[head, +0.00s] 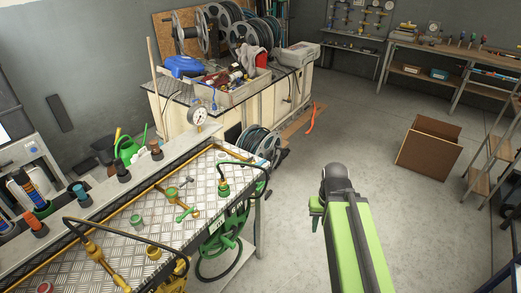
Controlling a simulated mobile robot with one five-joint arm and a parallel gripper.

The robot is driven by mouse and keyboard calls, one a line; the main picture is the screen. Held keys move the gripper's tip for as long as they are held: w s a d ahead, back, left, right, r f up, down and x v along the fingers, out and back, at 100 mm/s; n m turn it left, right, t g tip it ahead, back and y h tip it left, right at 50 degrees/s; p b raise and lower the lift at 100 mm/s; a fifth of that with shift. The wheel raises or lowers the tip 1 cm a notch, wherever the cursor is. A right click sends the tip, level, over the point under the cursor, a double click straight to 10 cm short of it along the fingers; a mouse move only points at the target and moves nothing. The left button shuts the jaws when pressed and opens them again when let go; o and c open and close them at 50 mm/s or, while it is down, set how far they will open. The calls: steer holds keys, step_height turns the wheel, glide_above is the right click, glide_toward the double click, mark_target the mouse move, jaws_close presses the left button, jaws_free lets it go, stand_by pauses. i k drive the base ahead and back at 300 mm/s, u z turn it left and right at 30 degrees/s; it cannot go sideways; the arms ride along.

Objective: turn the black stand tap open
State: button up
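A chequer-plate bench (165,235) at lower left carries several brass and green taps and pipe fittings. One tap with a green handle (187,213) lies near its middle, and another green fitting (222,187) stands near the right end. Dark upright fittings, such as a black one (122,173), stand along the grey rail behind. I cannot tell which fitting is the black stand tap. My green arm reaches up from the bottom, right of the bench and apart from it. My gripper (317,206) is at its far end, over the floor; its fingers are not clear.
A pressure gauge (198,117) rises at the bench's back edge. A green hose reel (221,245) hangs at its right side. Behind, a cluttered worktable (228,105) holds reels and a crate. Grey floor between is clear.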

mark_target(252, 158)
steer(key=u, duration=0.2)
steer(key=i, duration=0.85)
steer(key=u, duration=0.55)
